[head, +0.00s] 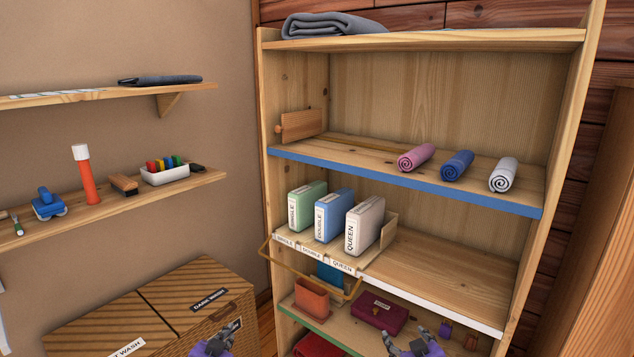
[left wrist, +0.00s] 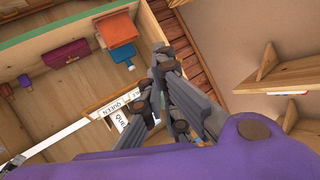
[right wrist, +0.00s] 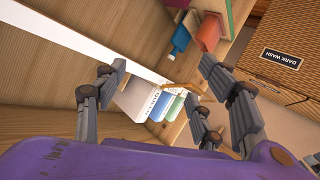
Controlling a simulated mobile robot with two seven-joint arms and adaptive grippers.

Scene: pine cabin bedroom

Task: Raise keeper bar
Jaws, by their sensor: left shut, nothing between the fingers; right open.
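The keeper bar (head: 310,278) is a thin tan loop. The bar also shows in the right wrist view (right wrist: 183,86), partly covered. My left gripper (head: 224,336) is shut and empty, below and left of the bar in the head view. My right gripper (head: 415,336) is open and empty, below and right of it. Neither visibly touches the bar.
An orange bin (head: 312,298) and a maroon box (head: 376,312) sit on the green-edged shelf below. Rolled towels, including a blue one (head: 457,165), lie on the blue-edged shelf above. Laundry boxes (head: 170,307) stand at left. The white-edged shelf (head: 450,278) is bare at right.

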